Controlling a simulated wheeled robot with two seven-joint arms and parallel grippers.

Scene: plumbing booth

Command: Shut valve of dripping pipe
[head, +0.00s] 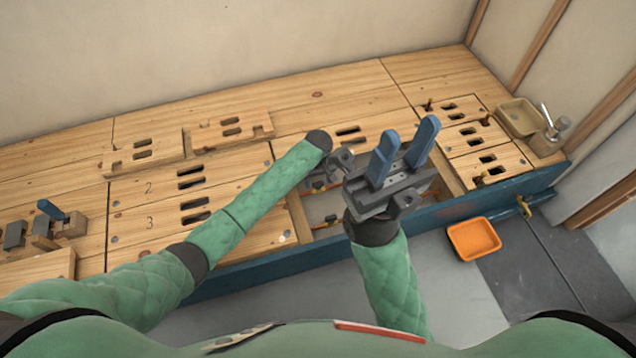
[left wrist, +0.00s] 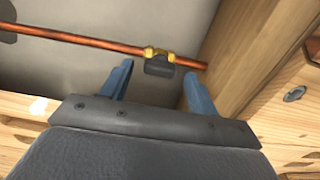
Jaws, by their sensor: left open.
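A copper pipe (left wrist: 90,40) runs through an open bay and carries a brass valve with a dark handle (left wrist: 158,65) in the left wrist view. My left gripper (left wrist: 158,70) is open, its blue fingers on either side of the handle; I cannot tell if they touch it. In the head view my left gripper (head: 338,165) hangs over the open bay (head: 322,207), its fingertips hidden. Brass fittings (head: 330,219) show in the bay. My right gripper (head: 402,150) is open and empty, raised above the bench. No drip is visible.
Wooden slotted panels (head: 180,205) cover much of the bench. An orange tray (head: 473,238) is on the floor at the right, near a brass fitting (head: 523,207) on the blue bench front. A tan tray (head: 520,117) stands at the back right. A wooden wall (left wrist: 250,60) borders the bay closely.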

